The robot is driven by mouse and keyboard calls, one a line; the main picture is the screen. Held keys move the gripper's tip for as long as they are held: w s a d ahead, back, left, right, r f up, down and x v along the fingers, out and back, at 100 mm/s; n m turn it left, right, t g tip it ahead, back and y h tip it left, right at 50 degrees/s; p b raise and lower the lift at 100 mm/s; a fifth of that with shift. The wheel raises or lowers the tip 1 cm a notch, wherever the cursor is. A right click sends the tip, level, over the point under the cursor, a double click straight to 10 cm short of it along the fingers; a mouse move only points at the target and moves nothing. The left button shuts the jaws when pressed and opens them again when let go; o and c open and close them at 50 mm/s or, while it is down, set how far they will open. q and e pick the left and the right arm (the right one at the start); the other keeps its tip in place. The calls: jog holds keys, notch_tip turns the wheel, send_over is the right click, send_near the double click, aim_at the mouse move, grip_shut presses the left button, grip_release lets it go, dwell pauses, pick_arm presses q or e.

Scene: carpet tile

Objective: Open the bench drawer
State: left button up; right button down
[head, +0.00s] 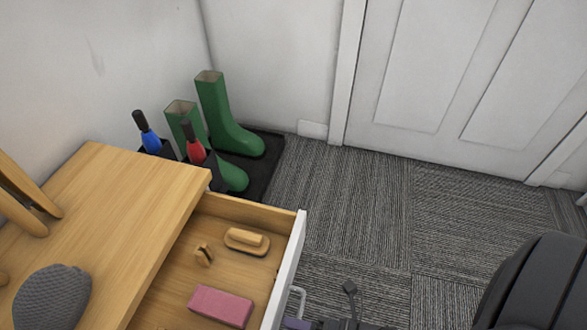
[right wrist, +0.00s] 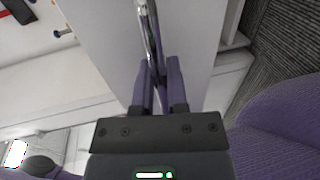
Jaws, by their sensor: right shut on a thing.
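The wooden bench (head: 130,190) stands at the lower left in the head view. Its drawer (head: 290,250), with a white front, is pulled out well to the right, and its inside shows. A metal bar handle (head: 298,300) is on the drawer front; it also shows in the right wrist view (right wrist: 150,35). My right gripper (right wrist: 158,70) is shut on the handle. In the head view only part of this gripper (head: 298,322) shows, at the bottom edge beside the drawer front. My left gripper is not in view.
The drawer holds a wooden brush (head: 247,241), a small wooden piece (head: 203,255) and a pink block (head: 220,306). A grey knitted thing (head: 52,298) lies on the bench. Green boots (head: 222,115) stand on a dark mat (head: 262,165) behind it.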

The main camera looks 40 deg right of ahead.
dwell(0.3)
jog(key=c, duration=0.7)
grip_release()
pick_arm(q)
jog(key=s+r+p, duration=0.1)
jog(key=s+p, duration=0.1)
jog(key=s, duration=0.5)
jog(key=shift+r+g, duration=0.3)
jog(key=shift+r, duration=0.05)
pick_arm(e)
jog(key=v, duration=1)
jog(key=shift+f, duration=0.1)
